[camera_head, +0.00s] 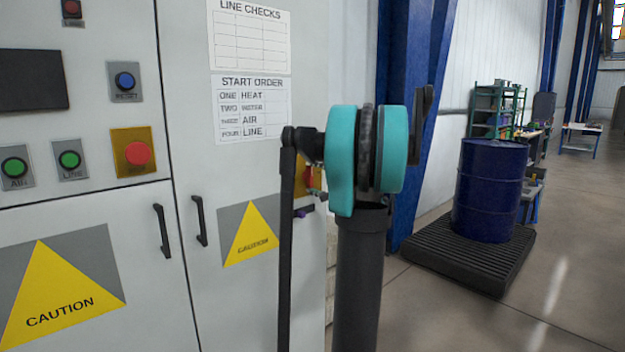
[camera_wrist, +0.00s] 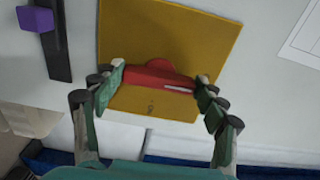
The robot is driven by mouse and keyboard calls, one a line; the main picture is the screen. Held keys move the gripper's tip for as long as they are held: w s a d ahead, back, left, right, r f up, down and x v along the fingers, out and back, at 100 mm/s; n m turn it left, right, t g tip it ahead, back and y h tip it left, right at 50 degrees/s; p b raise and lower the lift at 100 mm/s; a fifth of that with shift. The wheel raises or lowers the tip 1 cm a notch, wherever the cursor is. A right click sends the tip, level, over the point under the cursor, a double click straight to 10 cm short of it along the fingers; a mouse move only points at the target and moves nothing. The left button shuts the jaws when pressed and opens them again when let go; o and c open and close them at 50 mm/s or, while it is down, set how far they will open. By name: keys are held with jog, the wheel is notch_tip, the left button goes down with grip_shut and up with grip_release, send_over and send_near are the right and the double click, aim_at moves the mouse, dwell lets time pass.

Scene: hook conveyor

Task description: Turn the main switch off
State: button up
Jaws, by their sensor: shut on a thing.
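The main switch shows in the wrist view as a red rotary handle (camera_wrist: 150,78) with a white mark near its right end, on a yellow plate (camera_wrist: 190,32). The handle lies nearly level across the plate in that view. My gripper (camera_wrist: 160,80) is shut on this handle, one finger at each end. In the head view the red handle (camera_head: 309,177) and yellow plate (camera_head: 298,174) are mostly hidden behind my arm. My gripper's fingers (camera_head: 314,193) show only in part there, at the handle.
A purple block (camera_wrist: 36,18) on a black bar is beside the plate. The grey cabinet has several push buttons, including a red one (camera_head: 137,153), and black door handles (camera_head: 162,231). A blue drum (camera_head: 488,190) stands on a black pallet (camera_head: 465,260) at right. Floor beyond is open.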

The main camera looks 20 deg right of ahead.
jog(key=o, duration=1.2)
jog(key=shift+c, duration=0.2)
jog(key=shift+s, duration=0.1)
jog(key=v, duration=1.1)
jog(key=shift+s+d, duration=0.15)
jog(key=shift+s, duration=0.25)
